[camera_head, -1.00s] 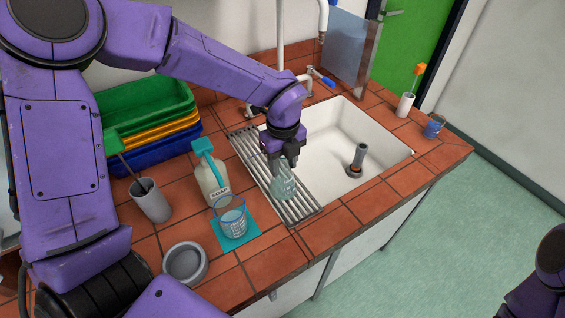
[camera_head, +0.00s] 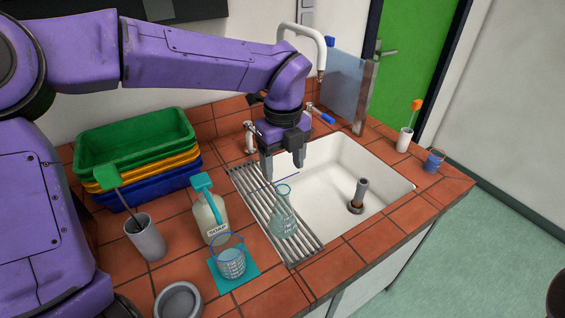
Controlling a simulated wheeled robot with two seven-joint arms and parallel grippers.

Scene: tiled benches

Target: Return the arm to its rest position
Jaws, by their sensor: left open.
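My left arm comes in from the left, and its gripper (camera_head: 283,171) hangs over the back part of the drying rack (camera_head: 262,205), pointing down. Its two fingers are apart with nothing between them. A clear conical flask (camera_head: 283,218) stands upright on the rack, just below and in front of the fingers, and appears clear of them. My right gripper is out of view; only a dark bit of what may be my right arm shows at the lower right edge.
A soap bottle (camera_head: 210,218), a beaker (camera_head: 231,262) on a teal mat (camera_head: 250,279), a grey cup (camera_head: 146,240) with a green brush and a grey bowl (camera_head: 179,301) stand left of the rack. Stacked trays (camera_head: 135,145) are behind. The sink (camera_head: 335,190) is at right.

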